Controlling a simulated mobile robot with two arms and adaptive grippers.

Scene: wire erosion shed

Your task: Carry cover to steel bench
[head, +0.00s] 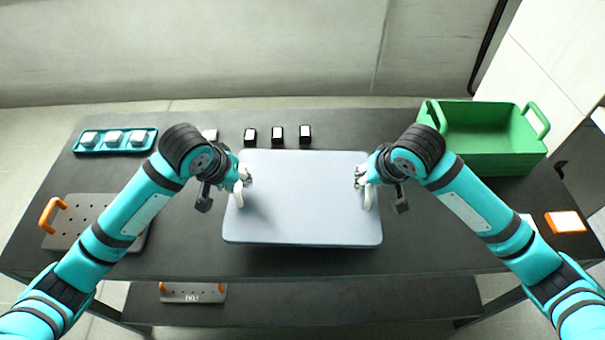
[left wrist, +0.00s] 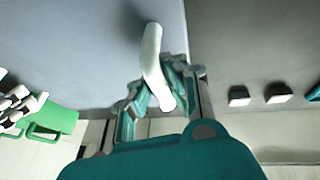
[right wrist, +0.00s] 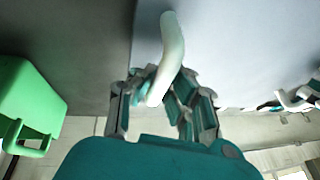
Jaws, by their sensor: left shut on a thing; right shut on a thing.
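The cover (head: 302,212) is a flat blue-grey panel with rounded corners and a white handle near each side. It is level over the middle of a dark bench (head: 190,240); I cannot tell whether it touches the top. My left gripper (head: 241,183) is shut on its left handle, which also shows in the left wrist view (left wrist: 152,55). My right gripper (head: 365,182) is shut on its right handle, which also shows in the right wrist view (right wrist: 172,45). I cannot tell whether this dark bench is the steel bench.
A green crate (head: 487,160) stands at the back right, near an orange-edged item (head: 565,222). Several small black-and-white blocks (head: 277,136) sit behind the cover. A teal tray (head: 88,148) and an orange-handled plate (head: 88,209) lie left. Another plate (head: 193,297) is on the lower shelf.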

